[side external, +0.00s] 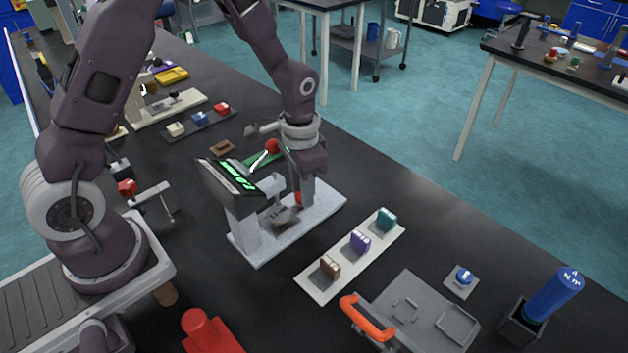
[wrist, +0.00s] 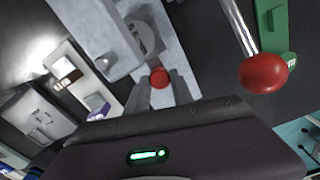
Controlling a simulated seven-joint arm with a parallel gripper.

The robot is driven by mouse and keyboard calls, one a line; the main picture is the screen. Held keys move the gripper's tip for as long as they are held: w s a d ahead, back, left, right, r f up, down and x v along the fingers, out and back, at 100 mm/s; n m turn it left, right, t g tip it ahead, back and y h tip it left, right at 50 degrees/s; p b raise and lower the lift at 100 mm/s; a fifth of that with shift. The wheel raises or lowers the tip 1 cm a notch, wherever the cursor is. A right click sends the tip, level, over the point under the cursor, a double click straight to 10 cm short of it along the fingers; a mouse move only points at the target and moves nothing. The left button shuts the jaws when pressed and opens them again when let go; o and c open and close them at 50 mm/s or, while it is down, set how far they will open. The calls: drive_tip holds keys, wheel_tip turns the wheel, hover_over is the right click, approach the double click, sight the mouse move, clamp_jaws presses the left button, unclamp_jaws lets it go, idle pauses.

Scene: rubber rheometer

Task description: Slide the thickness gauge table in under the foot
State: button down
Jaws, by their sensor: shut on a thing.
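The thickness gauge has a black head with green digits (side external: 238,178) above a pale base (side external: 325,208). Its grey table (side external: 284,218) sits low over the base, partly hidden by the head. It also shows as a rounded grey plate in the wrist view (wrist: 143,33). The table's small red knob (wrist: 159,78) lies between my fingertips; it also shows in the side view (side external: 298,198). My gripper (side external: 303,194) points down at the base and is shut on the knob. I cannot make out the foot clearly, or its gap to the table.
A lever with a red ball (side external: 272,146) on a green base (wrist: 274,25) stands close beside my gripper. A pale strip with several coloured blocks (side external: 350,254) lies in front of the gauge. A grey case with an orange handle (side external: 366,318) is nearer the camera.

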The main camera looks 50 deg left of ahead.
drive_tip(key=shift+s, duration=0.25)
drive_tip(key=c, duration=1.1)
unclamp_jaws()
drive_tip(key=shift+r, duration=0.1)
wheel_tip(320, 180, up, 6)
drive_tip(key=shift+r, duration=0.45)
